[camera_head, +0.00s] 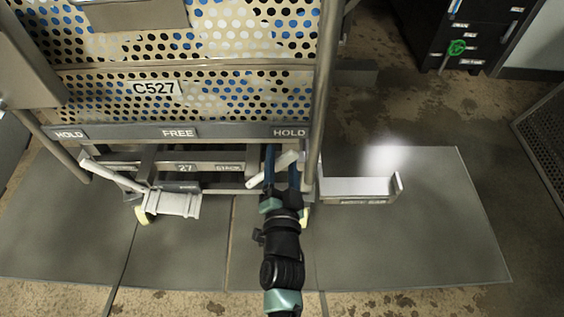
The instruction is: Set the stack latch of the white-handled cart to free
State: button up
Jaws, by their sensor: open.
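The cart (180,132) stands ahead of me, a perforated crate on a low frame with the plate C527. Its label strip reads HOLD at the left, FREE in the middle and HOLD at the right. Below, a bar (205,168) carries the labels 27 and STACK. A white lever (258,178) beside STACK slants up to the right, toward the right HOLD. My gripper (281,168) is open, its blue fingers at this lever, which appears to pass between them. I cannot tell whether they touch it. A second white lever (112,174) slants up to the left HOLD.
A white bracket (172,203) sticks out low at the front left. A white tray-like ledge (358,187) sits right of the cart, on grey floor plates (440,230). A dark cabinet (465,30) with a green knob stands at the back right.

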grip_shut()
dwell(0.3)
dwell(1.2)
